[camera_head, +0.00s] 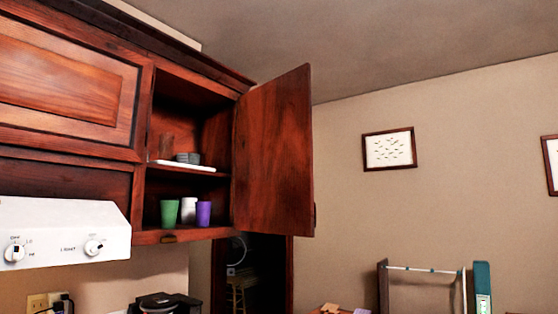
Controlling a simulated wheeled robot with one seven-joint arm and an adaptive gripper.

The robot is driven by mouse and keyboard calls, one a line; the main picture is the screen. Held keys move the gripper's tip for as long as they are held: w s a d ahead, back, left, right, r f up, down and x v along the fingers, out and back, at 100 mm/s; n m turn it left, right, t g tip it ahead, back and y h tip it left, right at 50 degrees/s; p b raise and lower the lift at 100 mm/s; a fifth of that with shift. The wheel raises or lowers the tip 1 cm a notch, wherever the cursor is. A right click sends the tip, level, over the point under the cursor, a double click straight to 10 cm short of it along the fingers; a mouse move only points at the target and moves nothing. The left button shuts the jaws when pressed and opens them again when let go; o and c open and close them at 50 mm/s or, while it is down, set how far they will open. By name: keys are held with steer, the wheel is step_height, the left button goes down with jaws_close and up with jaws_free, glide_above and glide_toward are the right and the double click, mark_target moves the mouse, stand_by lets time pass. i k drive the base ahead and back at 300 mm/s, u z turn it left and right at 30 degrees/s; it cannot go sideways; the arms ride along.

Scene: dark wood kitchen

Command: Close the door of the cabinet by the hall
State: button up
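The cabinet (188,237) is a dark reddish wood wall cabinet above a dark doorway. Its door (274,155) is hinged on the cabinet's right side and stands wide open, swung out to the right. A small dark handle shows at the door's right edge. On the lower shelf stand a green cup (169,212), a white cup (189,209) and a purple cup (204,213). On the upper shelf are a white plate or tray (184,166) and small grey bowls (188,158). My gripper is not in view.
A white range hood (62,232) with two knobs is at the left, below closed cabinet panels. A black appliance (165,303) stands below. A rack-like wooden frame (383,288) is at lower right. The space right of the door looks clear up to the beige wall (440,215).

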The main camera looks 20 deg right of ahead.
mark_target(274, 188)
steer(key=u, duration=0.05)
steer(key=k, duration=0.7)
steer(key=z, duration=1.1)
steer(key=i, duration=1.5)
steer(key=z, duration=0.55)
steer(key=i, duration=1.55)
steer(key=u, duration=1)
steer(key=i, duration=0.85)
steer(key=u, duration=1.45)
steer(key=i, duration=0.45)
steer(key=u, duration=0.25)
